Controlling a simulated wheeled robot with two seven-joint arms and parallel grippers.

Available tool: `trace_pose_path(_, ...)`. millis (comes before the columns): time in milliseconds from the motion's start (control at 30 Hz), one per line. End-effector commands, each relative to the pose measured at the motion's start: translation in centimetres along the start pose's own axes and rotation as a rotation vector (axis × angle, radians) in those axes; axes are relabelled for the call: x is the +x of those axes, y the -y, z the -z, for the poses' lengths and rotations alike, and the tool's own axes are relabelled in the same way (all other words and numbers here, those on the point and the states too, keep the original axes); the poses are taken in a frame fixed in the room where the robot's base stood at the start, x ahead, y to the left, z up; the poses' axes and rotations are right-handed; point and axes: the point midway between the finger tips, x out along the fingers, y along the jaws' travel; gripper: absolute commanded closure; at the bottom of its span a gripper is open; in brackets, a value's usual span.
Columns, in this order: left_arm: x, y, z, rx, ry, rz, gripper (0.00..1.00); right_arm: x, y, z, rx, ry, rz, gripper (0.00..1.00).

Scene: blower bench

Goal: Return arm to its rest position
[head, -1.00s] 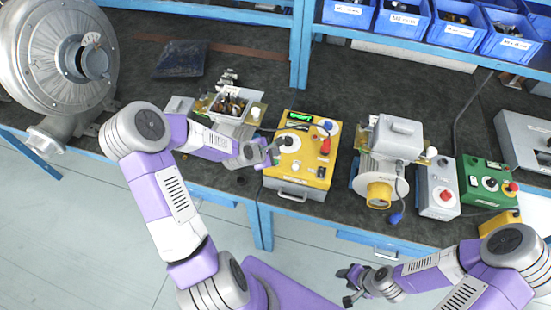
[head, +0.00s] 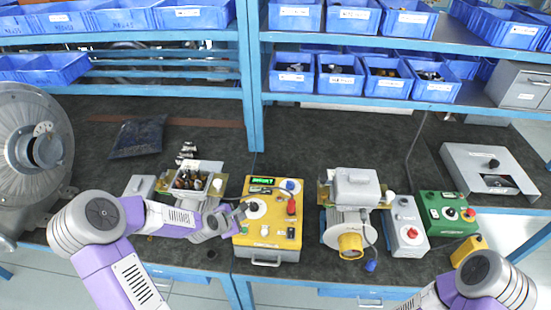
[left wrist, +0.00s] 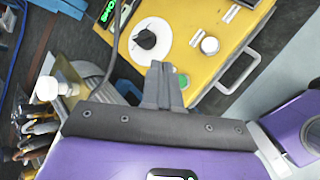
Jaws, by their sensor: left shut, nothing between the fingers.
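My left gripper (head: 241,211) is shut and empty. In the head view it is at the left edge of the yellow tester box (head: 267,236), close to the black knob (head: 257,206). In the left wrist view its closed fingertips (left wrist: 158,72) appear just below the knob's white dial (left wrist: 150,41) and over the yellow panel (left wrist: 205,72). I cannot tell whether the fingertips touch the panel. My right forearm enters at the bottom right of the head view; its gripper is out of the picture.
Left of the box is a parts tray (head: 191,180) with cables. Right are a motor unit (head: 352,215), a grey control box (head: 407,232) and a green one (head: 447,214). A large blower (head: 30,150) stands far left. Blue bins (head: 340,80) line the shelf behind.

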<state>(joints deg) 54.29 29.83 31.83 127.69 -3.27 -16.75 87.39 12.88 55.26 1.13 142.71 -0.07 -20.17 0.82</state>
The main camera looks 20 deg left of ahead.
Motion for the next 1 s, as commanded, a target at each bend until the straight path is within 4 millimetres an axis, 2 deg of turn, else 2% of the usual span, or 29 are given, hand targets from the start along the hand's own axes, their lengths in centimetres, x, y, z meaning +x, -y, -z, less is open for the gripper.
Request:
trace_pose_path(167,0.3,0.7,-0.2,0.024,0.003,0.015,1.0,0.0,0.0,0.0,0.0,0.0,0.0,0.57)
trace_pose_path(267,1.2,3.3,-0.9,0.129,0.017,0.071,1.0,0.0,0.0,0.0,0.0,0.0,0.0,0.57)
trace_pose_path(367,2.4,8.2,-1.9,0.336,0.05,0.173,1.0,0.0,0.0,0.0,0.0,0.0,0.0,0.57)
trace_pose_path(500,3.1,16.8,-2.8,0.723,0.137,0.343,1.0,0.0,0.0,0.0,0.0,0.0,0.0,0.57)
trace_pose_path(600,2.7,22.4,-2.8,0.995,0.218,0.454,1.0,0.0,0.0,0.0,0.0,0.0,0.0,0.57)
trace_pose_path(700,1.8,26.9,-2.2,1.241,0.304,0.548,1.0,0.0,0.0,0.0,0.0,0.0,0.0,0.57)
trace_pose_path(800,0.5,30.6,-1.3,1.464,0.396,0.628,1.0,0.0,0.0,0.0,0.0,0.0,0.0,0.57)
trace_pose_path(933,-1.1,34.4,0.4,1.724,0.52,0.72,1.0,0.2,-0.1,0.0,0.0,0.0,0.0,0.57)
trace_pose_path(1000,0.9,35.0,1.5,1.7,0.503,0.703,1.0,2.5,-0.9,0.1,-0.001,-0.001,0.0,0.57)
